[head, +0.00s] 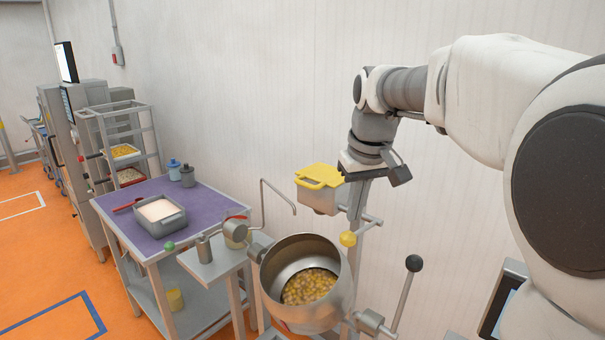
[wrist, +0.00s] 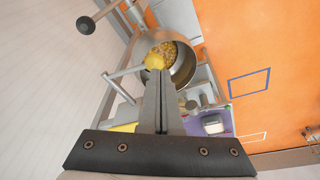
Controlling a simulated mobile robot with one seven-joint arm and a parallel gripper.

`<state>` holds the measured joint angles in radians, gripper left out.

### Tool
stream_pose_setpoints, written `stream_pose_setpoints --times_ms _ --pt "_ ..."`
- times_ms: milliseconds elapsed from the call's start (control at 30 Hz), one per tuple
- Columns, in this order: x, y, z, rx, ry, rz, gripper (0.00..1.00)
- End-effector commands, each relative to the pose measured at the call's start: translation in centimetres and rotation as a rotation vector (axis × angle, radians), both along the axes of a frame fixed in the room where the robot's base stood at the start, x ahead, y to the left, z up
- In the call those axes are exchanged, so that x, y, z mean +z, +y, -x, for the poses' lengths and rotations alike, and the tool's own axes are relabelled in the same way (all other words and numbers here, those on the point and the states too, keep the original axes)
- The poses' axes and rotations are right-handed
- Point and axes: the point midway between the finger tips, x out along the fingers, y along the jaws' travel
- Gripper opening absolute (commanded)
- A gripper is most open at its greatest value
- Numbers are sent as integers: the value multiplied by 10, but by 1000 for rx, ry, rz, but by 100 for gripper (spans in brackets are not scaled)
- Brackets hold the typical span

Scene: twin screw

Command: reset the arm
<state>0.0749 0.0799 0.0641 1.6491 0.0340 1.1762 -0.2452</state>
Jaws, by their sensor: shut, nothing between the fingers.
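My arm reaches in from the right in the head view, bent so its wrist hangs above and behind the steel kettle (head: 331,312). In the wrist view my gripper (wrist: 160,75) is shut and empty, with its two fingers side by side. Its fingertips overlap the picture of a yellow knob (wrist: 154,61), which also shows in the head view (head: 348,239); I cannot tell the gap between them. In the head view the fingers are hard to make out near the yellow-lidded box. The kettle holds yellow pieces (head: 310,287).
A yellow-lidded box (head: 320,177) stands behind the kettle, close to my wrist. A black-knobbed lever (head: 413,263) rises right of the kettle. A purple-topped cart (head: 112,204) at left carries a grey tub (head: 178,223) and two bottles. A tray rack (head: 152,140) stands farther back. Orange floor at left is open.

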Motion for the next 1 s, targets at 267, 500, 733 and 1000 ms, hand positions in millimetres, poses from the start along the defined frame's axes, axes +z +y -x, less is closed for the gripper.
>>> stream_pose_setpoints --times_ms 267,500,733,1000 --pt "-8 1 83 -74 -85 3 0" --pt "-33 1 150 -136 -156 -9 0" --pt "-70 -1 204 -190 -218 -30 0" --pt "-93 -1 230 -218 -250 -46 0"
